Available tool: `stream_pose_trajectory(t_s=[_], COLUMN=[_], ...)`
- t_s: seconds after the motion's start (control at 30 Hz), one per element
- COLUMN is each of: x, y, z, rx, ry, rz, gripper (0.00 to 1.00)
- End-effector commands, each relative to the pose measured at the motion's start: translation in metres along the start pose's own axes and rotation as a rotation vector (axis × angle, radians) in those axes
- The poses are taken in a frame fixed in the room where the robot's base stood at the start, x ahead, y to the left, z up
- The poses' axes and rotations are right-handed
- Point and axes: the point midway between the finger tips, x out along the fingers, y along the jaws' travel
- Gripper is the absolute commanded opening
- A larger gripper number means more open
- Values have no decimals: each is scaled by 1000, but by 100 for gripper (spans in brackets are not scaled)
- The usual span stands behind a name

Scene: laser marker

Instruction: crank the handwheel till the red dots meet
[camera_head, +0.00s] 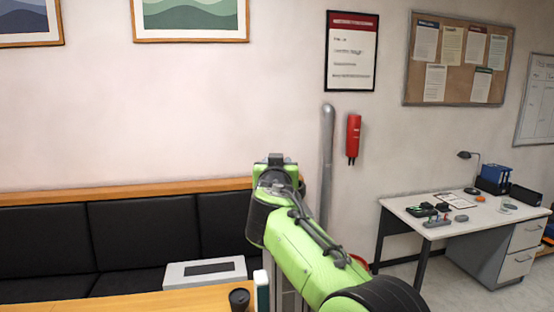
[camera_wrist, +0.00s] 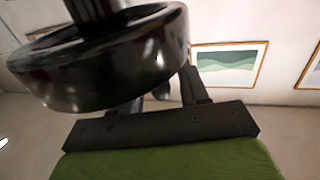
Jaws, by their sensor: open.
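In the wrist view a large glossy black round part (camera_wrist: 110,65) with a thick shaft above it fills the upper left, close to the camera. It looks like the handwheel. My gripper (camera_head: 275,160) is raised at the end of my green arm in the head view, where I cannot make out its fingers. In the wrist view a dark finger (camera_wrist: 195,87) shows beside and partly behind the round part. The gripper is open; whether it touches the round part I cannot tell. No red dots are visible. A grey upright body (camera_head: 287,290) is mostly hidden behind my arm.
A wooden table (camera_head: 180,303) at the bottom carries a pale box (camera_head: 205,271) and a dark cup (camera_head: 239,298). A black bench (camera_head: 130,240) runs along the wall. A grey post (camera_head: 327,150) stands beside my arm. A desk (camera_head: 410,210) is at right.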

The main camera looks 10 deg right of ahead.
Motion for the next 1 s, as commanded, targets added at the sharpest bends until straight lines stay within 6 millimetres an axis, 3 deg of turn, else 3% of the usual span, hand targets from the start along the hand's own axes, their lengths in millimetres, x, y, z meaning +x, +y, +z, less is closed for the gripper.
stream_pose_trajectory(t_s=[0.2, 0.5, 1.0], x=[0, 0, -3], y=[0, 0, 0], z=[1, 1, 3], rx=[-1, -1, -1], ry=[0, 0, 2], rz=[0, 0, -129], gripper=[43, 0, 0])
